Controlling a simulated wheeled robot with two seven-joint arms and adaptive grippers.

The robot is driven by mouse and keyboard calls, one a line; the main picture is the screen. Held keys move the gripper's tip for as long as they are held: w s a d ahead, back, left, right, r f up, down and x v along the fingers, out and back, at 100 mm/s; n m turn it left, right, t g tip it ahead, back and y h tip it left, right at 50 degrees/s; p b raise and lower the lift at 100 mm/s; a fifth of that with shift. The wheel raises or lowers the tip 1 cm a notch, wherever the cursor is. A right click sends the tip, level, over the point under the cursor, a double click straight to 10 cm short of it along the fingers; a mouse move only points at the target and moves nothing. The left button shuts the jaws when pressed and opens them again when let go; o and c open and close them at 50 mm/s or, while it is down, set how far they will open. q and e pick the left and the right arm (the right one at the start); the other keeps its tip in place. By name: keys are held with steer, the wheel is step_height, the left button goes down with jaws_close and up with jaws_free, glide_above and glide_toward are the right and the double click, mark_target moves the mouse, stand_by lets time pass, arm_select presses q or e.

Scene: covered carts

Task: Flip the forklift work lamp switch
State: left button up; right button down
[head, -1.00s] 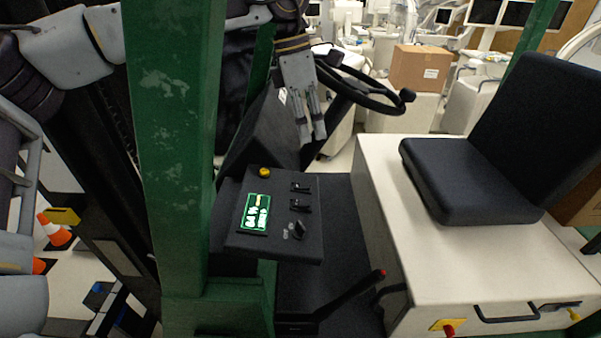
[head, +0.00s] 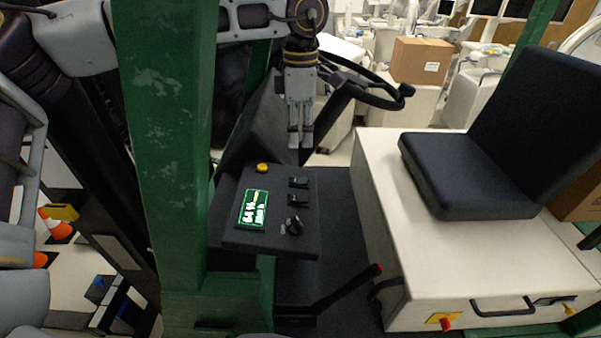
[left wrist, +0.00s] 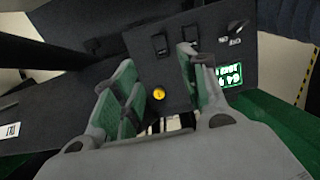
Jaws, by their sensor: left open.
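The dark control panel (head: 237,233) of the forklift carries two black rocker switches, a far one (head: 298,183) and a near one (head: 297,200). I cannot read which one is for the work lamp. Both rockers also show in the left wrist view, one near the middle (left wrist: 160,44) and one partly behind a fingertip (left wrist: 191,33). My left gripper (head: 300,143) points down, open and empty, beyond the panel's far edge in the head view. Its green-padded fingers (left wrist: 157,65) stand apart in the left wrist view, in front of the panel. My right gripper is not in view.
The panel also has a yellow button (head: 262,168), a lit green display (head: 253,208) and a black knob (head: 294,225). A green post (head: 170,150) stands left of it. The steering wheel (head: 375,92) is behind, the seat (head: 470,170) right, a red-tipped lever (head: 345,290) below.

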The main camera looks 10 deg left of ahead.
mark_target(300, 181)
arm_select(q)
step_height(300, 181, down, 12)
steer(key=p, duration=0.2)
steer(key=shift+f+p, duration=0.25)
steer(key=shift+p, duration=0.05)
stand_by(0.4)
jaws_close()
